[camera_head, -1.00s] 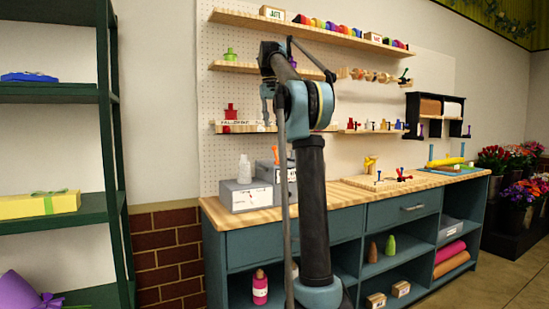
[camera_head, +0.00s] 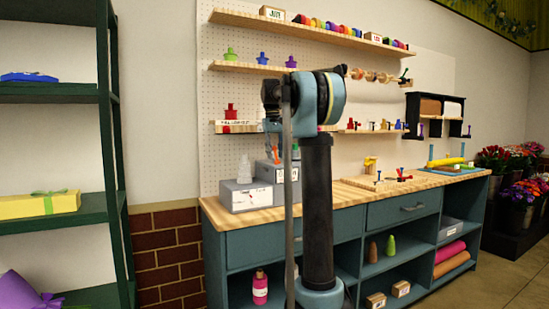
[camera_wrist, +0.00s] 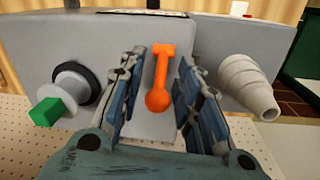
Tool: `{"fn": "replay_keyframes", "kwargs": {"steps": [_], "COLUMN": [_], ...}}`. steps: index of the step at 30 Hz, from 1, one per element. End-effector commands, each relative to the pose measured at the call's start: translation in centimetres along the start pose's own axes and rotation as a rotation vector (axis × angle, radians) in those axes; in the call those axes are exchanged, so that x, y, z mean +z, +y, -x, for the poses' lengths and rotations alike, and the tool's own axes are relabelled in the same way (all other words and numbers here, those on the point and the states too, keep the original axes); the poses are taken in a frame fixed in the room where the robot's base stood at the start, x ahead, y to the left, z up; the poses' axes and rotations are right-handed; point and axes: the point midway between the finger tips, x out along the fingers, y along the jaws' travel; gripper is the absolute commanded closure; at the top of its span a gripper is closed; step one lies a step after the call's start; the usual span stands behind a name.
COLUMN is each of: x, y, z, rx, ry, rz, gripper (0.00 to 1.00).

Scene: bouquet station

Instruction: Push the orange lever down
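The orange lever (camera_wrist: 159,78) shows in the wrist view, with its rounded end towards me, on a grey box (camera_wrist: 205,45). In the head view the lever (camera_head: 276,155) stands up from the grey box (camera_head: 240,198) on the left end of the bench. My gripper (camera_wrist: 158,85) is open, its two fingers on either side of the lever, with gaps to it visible on both sides. I cannot tell whether it touches the lever. In the head view the fingers are mostly hidden behind my arm.
A white stepped cone (camera_wrist: 247,85) stands close on the right in the wrist view. A green-ended knob (camera_wrist: 62,98) with a black ring is close on the left. Pegboard shelves (camera_head: 232,127) hang behind the bench (camera_head: 262,216). A wooden board (camera_head: 385,184) lies further right.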

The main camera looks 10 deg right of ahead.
Motion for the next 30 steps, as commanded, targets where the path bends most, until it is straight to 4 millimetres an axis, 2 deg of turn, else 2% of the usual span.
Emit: {"fn": "replay_keyframes", "kwargs": {"steps": [4,12,13,17,30], "x": [0.02,0.01,0.01,0.01,0.03], "y": [0.0,-0.01,-0.01,-0.01,0.06], "z": [-0.72,-0.85,-0.85,-0.84,-0.83], "rx": [0.0,0.0,0.0,0.0,0.0], "ry": [0.0,0.0,0.0,0.0,0.002], "rz": [0.0,0.0,0.0,0.0,-0.001], "gripper": [0.69,0.69,0.71,1.0,1.0]}}
